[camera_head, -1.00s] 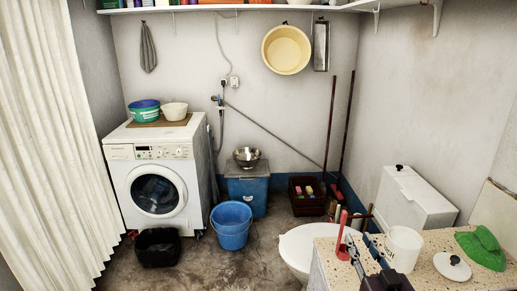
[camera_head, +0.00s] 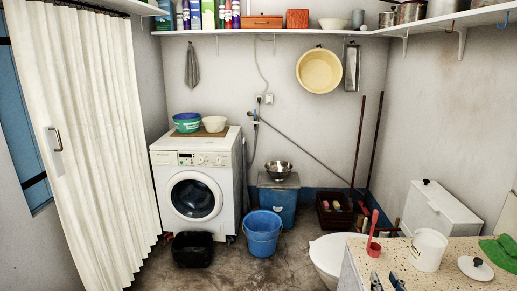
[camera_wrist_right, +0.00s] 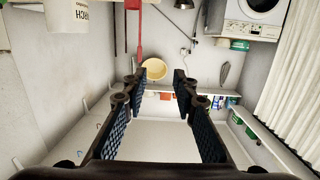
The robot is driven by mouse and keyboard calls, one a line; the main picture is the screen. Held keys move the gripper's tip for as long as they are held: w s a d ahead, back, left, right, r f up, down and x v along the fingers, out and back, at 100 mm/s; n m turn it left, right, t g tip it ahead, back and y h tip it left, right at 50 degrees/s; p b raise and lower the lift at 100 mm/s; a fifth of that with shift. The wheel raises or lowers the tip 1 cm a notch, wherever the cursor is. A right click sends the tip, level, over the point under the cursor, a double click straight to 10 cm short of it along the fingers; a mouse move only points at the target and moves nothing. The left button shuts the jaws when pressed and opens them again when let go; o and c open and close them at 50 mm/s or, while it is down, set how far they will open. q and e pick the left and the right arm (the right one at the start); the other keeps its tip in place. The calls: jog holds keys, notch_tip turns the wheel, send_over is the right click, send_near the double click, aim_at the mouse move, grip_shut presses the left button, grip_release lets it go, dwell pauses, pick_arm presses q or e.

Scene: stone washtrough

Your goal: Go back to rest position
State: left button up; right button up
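My right gripper (camera_head: 386,281) shows at the bottom edge of the head view, over the front of the speckled counter (camera_head: 400,262). Only its finger ends show there. In the right wrist view, the two dark padded fingers of this gripper (camera_wrist_right: 156,85) stand wide apart with nothing between them in their grip. The view behind them is upside down. My left gripper is in neither view.
A white tub (camera_head: 428,250), a red upright object (camera_head: 371,232), a white lid (camera_head: 475,268) and a green item (camera_head: 499,252) are on the counter. A blue bucket (camera_head: 262,235) and washing machine (camera_head: 195,190) stand further back.

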jog(key=s+a+f+g, duration=0.4)
jog(key=s+f+g, duration=0.3)
jog(key=s+f, duration=0.65)
jog(key=s+a+f+n+g+y, duration=0.1)
jog(key=s+a+f+g, duration=0.25)
jog(key=s, duration=0.35)
jog(key=s+a+f+n+g+y, duration=0.1)
jog(key=s+a+f+n+g, duration=0.2)
jog(key=s, duration=0.5)
notch_tip(320, 180, down, 26)
jog(key=s+f+m+g, duration=0.1)
jog(key=s+d+f, duration=0.2)
jog(key=s+f, duration=0.6)
jog(key=s+d+f+g, duration=0.1)
jog(key=s+f, duration=0.7)
jog(key=s, duration=0.1)
jog(key=shift+s+d+h, duration=0.2)
jog(key=shift+d+h, duration=0.1)
jog(key=shift+d, duration=0.1)
jog(key=shift+g, duration=0.25)
